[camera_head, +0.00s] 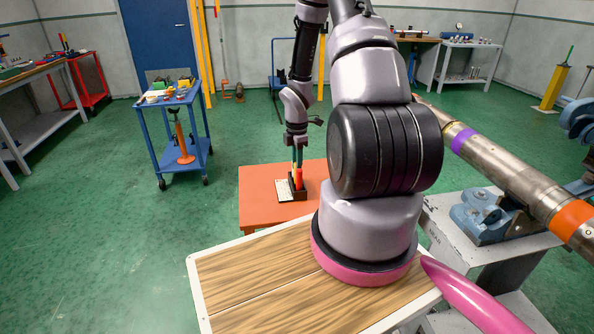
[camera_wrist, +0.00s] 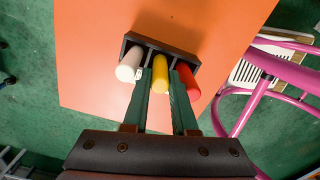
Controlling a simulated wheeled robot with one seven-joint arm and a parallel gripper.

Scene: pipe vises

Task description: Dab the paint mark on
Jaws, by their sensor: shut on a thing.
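A small black holder (camera_wrist: 150,46) stands on an orange table (camera_wrist: 95,60) and carries a white paint stick (camera_wrist: 130,65), a yellow paint stick (camera_wrist: 160,82) and a red paint stick (camera_wrist: 188,82). My gripper (camera_wrist: 167,75) points down over the holder, with its green fingers shut on the yellow stick, which still stands in its slot. In the head view my gripper (camera_head: 298,150) is above the table; the red stick (camera_head: 299,179) shows and the others are mostly hidden. A metal pipe (camera_head: 500,168) with a purple band and an orange band lies at the right. I see no distinct paint mark on it.
A blue vise (camera_head: 480,217) on a grey stand (camera_head: 440,217) is under the pipe. A blue cart (camera_head: 160,132) stands at left on open green floor. A wooden tabletop (camera_head: 260,285) fills the foreground.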

